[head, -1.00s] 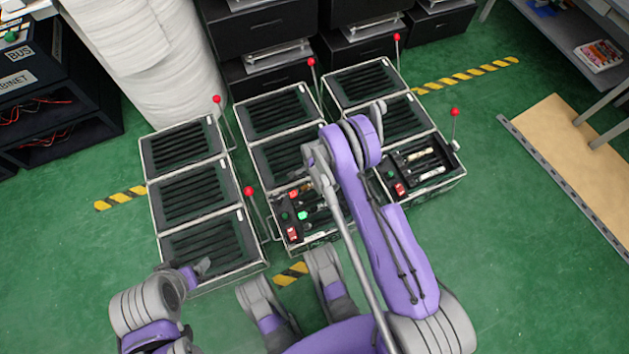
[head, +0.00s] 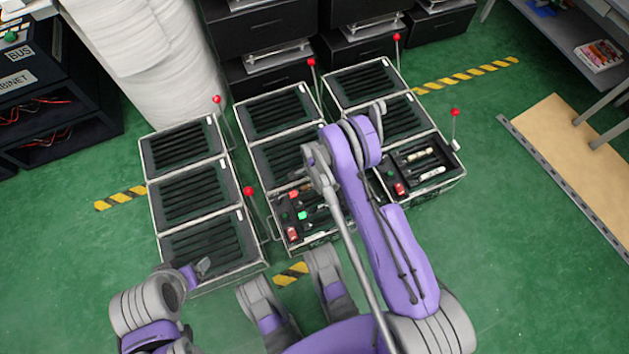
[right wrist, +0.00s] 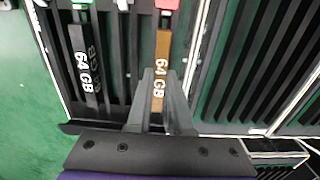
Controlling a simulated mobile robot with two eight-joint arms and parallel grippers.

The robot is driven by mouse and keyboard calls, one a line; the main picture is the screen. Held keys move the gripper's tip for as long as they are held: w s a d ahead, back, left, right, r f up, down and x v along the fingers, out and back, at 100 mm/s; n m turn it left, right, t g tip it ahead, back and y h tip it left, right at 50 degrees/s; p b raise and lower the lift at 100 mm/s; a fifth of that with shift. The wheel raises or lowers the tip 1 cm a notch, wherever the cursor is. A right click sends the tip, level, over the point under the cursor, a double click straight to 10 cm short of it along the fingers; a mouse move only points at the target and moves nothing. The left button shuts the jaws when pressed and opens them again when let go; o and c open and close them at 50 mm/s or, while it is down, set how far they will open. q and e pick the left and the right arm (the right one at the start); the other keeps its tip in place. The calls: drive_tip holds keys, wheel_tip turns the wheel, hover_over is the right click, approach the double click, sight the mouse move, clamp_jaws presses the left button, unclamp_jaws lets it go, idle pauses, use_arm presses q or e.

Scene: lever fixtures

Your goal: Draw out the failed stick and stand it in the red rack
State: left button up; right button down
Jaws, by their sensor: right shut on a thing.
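A brown stick (right wrist: 161,60) marked 64 GB, with a red top (right wrist: 167,5), stands in a slotted bay in the right wrist view. My right gripper (right wrist: 160,88) is shut on its lower part. A black stick (right wrist: 85,65) marked 64 GB with a green top is beside it, apart from the fingers. In the head view my right arm hides the right gripper and part of the middle box (head: 262,118). My left gripper (head: 203,266) is over the near end of the left box; its jaws are too small to read. I cannot identify a red rack.
Red-knobbed levers, such as one by the left box (head: 248,190), stand up beside the boxes. The right box (head: 462,178) has an open bay with pale sticks (head: 418,154) and a red block (head: 399,189). Green floor (head: 500,260) is clear at right.

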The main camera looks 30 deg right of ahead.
drive_tip(key=shift+r+p, duration=0.3)
drive_tip(key=shift+r, duration=0.4)
idle(0.9)
drive_tip(key=shift+r+p, duration=0.65)
drive_tip(key=shift+r, duration=0.95)
